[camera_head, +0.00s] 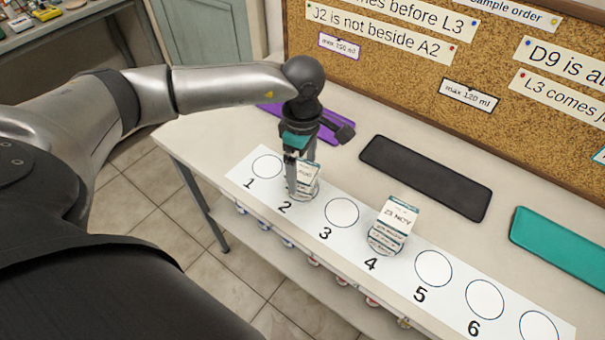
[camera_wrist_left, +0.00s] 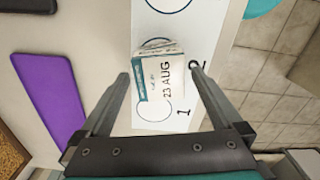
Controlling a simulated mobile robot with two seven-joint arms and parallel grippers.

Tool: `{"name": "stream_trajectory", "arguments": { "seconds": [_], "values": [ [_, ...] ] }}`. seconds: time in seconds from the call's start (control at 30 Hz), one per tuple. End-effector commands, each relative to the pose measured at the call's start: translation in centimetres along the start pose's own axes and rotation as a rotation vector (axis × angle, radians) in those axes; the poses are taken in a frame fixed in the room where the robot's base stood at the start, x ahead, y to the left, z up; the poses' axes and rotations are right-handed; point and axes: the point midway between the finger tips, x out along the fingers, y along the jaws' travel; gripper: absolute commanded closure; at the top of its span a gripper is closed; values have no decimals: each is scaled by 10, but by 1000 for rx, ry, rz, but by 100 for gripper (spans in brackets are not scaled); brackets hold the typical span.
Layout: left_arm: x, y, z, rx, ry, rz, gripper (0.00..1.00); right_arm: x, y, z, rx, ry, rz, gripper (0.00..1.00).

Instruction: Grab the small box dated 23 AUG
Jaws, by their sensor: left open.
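The small box dated 23 AUG (camera_wrist_left: 162,78) is white with a teal edge, and its date reads clearly in the left wrist view. It stands over the circle numbered 2, and in the head view the box (camera_head: 306,172) is partly hidden by my gripper. My left gripper (camera_head: 291,176) is above and around it, pointing down. In the left wrist view the two fingers (camera_wrist_left: 158,76) are apart, one on each side of the box, with visible gaps. My right gripper is not in view.
Another box, dated NOV (camera_head: 396,217), stands at circle 4 on the numbered white strip (camera_head: 312,234). Purple (camera_head: 330,130), black (camera_head: 426,177) and teal (camera_head: 560,245) mats lie behind the strip. A cork board (camera_head: 400,65) rises at the back. Circles 1, 3, 5 and 6 are empty.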

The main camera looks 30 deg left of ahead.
Motion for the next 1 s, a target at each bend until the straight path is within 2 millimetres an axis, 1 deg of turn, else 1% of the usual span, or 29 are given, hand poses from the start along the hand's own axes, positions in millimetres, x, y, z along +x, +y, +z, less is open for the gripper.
{"name": "stream_trajectory", "arguments": {
  "seconds": [0.03, 0.1, 0.33, 1.0],
  "values": [
    [6, 0, 0, 0, 0, -1, 0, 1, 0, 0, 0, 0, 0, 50],
    [9, 0, 0, 0, -1, 1, 0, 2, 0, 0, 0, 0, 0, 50],
    [9, 0, 0, 1, -1, 1, 1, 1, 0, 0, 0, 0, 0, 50],
    [9, 0, 0, 0, -1, 1, 76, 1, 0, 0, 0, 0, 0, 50]
  ]
}}
